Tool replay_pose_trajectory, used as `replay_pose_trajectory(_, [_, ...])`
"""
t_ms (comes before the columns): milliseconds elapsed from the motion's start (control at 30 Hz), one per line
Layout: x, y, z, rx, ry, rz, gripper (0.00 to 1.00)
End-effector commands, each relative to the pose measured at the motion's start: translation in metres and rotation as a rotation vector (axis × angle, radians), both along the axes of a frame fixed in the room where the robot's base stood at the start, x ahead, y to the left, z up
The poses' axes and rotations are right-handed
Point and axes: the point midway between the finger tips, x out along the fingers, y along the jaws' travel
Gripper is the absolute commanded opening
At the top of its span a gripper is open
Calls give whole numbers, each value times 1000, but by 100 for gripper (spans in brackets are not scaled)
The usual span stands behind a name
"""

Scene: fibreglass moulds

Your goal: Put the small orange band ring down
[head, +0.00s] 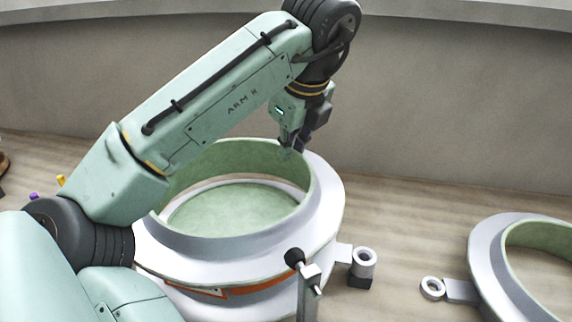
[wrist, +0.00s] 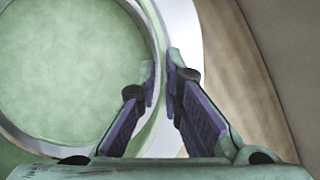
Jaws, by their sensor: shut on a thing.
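The ring with the orange band (head: 236,246) is in the middle of the head view, a round piece with a grey-white flange and a green inner wall. Part of an orange stripe shows low on its front, below the flange. My gripper (head: 293,147) points down at the ring's far right rim. In the wrist view my gripper (wrist: 161,72) has one finger inside and one outside the thin green rim wall (wrist: 160,100), shut on it. A pale green round surface (wrist: 65,75) shows inside the ring. I cannot tell whether the ring rests on what is below.
Another grey-white ring mould (head: 490,262) with a green inside stands at the right on the wooden floor (head: 410,225). A post with a black ball knob (head: 294,258) stands in front. A lug with a round eye (head: 364,262) juts right. A curved wall (head: 450,110) closes the back.

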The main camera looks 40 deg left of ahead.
Motion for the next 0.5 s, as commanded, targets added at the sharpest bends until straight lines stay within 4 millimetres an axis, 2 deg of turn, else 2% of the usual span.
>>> replay_pose_trajectory(167, [-1, 0, -13, 1, 2, 0, 0])
replay_pose_trajectory(333, [-1, 0, -35, 1, 1, 1, 0])
replay_pose_trajectory(500, [0, 0, -39, 0, -2, -1, 0])
